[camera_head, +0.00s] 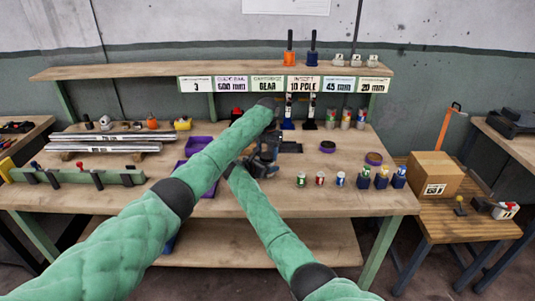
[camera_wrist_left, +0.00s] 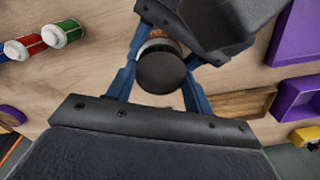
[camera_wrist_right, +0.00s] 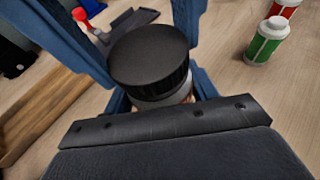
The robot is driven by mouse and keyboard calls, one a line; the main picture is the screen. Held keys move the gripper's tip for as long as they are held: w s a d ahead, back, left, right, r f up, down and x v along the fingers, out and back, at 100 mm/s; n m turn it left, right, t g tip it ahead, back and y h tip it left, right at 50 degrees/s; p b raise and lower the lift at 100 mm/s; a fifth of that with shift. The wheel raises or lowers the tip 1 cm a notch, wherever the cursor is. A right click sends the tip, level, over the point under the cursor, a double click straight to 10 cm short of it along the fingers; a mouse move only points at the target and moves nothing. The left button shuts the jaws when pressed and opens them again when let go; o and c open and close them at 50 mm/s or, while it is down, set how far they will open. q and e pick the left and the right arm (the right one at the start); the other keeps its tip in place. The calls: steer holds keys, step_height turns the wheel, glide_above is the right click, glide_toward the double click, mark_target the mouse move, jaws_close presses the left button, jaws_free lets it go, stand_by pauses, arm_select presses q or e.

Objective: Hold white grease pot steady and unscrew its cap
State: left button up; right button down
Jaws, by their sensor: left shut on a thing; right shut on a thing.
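The white grease pot has a broad black cap and stands between my two grippers. In the right wrist view the cap (camera_wrist_right: 150,55) sits on the white body (camera_wrist_right: 165,98), and in the left wrist view the cap (camera_wrist_left: 161,70) also covers most of the pot. My right gripper (camera_wrist_right: 160,92) is shut on the pot body below the cap. My left gripper (camera_wrist_left: 160,75) is shut at the cap from the opposite side. In the head view my grippers hide the pot. I cannot tell whether the cap has turned.
The wooden workbench (camera_head: 330,203) carries small red, green and blue-banded cans (camera_head: 320,178) on the right. Purple bins (camera_head: 197,147) are left of my grippers. A long rack (camera_head: 80,177) lies at the far left. A cardboard box (camera_head: 433,173) stands on the right side table.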

arm_select(q)
steer(key=shift+r, duration=1.25)
stand_by(0.7)
steer(key=shift+r, duration=1.9)
arm_select(e)
steer(key=shift+c, duration=1.9)
jaws_free()
steer(key=shift+s+a, duration=0.1)
